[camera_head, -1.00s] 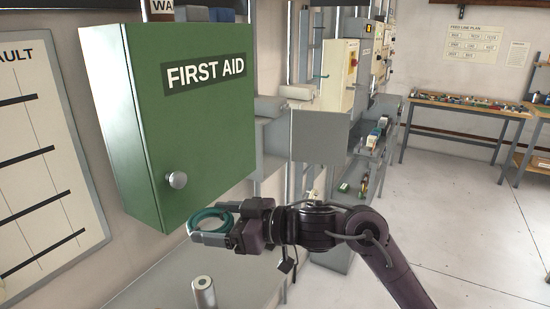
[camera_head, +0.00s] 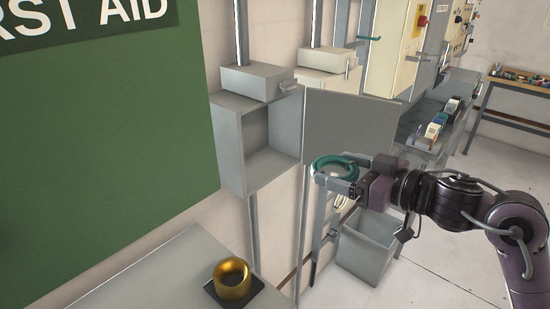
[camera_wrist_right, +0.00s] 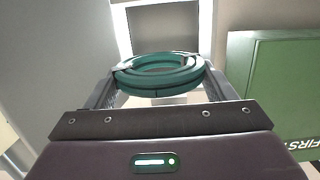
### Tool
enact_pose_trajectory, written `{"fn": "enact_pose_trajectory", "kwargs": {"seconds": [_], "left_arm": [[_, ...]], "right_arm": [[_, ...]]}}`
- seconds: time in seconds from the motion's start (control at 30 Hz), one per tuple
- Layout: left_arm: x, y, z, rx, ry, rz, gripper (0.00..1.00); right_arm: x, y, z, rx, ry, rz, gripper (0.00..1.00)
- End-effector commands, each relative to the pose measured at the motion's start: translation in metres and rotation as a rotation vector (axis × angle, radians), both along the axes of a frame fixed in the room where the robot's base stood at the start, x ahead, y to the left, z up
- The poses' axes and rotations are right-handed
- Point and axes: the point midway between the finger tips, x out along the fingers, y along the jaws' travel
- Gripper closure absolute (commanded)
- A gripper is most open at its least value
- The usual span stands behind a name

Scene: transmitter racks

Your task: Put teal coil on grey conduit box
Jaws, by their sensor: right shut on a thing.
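The teal coil (camera_head: 336,167) is a ring of wound cable held in my right gripper (camera_head: 338,178). In the right wrist view the coil (camera_wrist_right: 158,72) sits between the two fingers, which are shut on it. The grey conduit box (camera_head: 232,140) is on the wall left of the gripper, with an open front and its grey door (camera_head: 350,128) swung out to the right. The coil is apart from the box, to the right of it and in front of the door's lower edge. My left gripper is not in view.
The green first aid cabinet (camera_head: 110,130) fills the left. A grey bin (camera_head: 366,246) stands below my gripper. A shelf with several coloured items (camera_head: 437,125) is behind.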

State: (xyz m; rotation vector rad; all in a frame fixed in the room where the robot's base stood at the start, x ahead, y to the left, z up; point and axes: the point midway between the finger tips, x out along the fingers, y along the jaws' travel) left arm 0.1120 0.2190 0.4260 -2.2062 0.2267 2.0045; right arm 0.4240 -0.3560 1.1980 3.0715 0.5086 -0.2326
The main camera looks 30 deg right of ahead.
Motion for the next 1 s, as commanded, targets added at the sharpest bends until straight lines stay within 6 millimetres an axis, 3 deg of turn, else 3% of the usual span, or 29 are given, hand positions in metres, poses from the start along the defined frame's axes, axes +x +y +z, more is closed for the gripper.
{"fn": "enact_pose_trajectory", "kwargs": {"seconds": [0.17, 0.4, 0.7, 1.0], "left_arm": [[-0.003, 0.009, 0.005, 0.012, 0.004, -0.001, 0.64], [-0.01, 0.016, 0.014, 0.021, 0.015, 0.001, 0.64], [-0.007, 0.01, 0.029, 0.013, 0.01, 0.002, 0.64], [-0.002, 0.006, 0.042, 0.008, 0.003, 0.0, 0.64]], "right_arm": [[0.025, 0.01, 0.002, -0.001, 0.001, 0.003, 0.52], [0.076, 0.026, 0.004, -0.001, -0.002, 0.001, 0.52], [0.134, 0.046, 0.005, -0.002, -0.003, -0.002, 0.52], [0.177, 0.061, 0.004, 0.003, -0.002, -0.002, 0.52]]}}
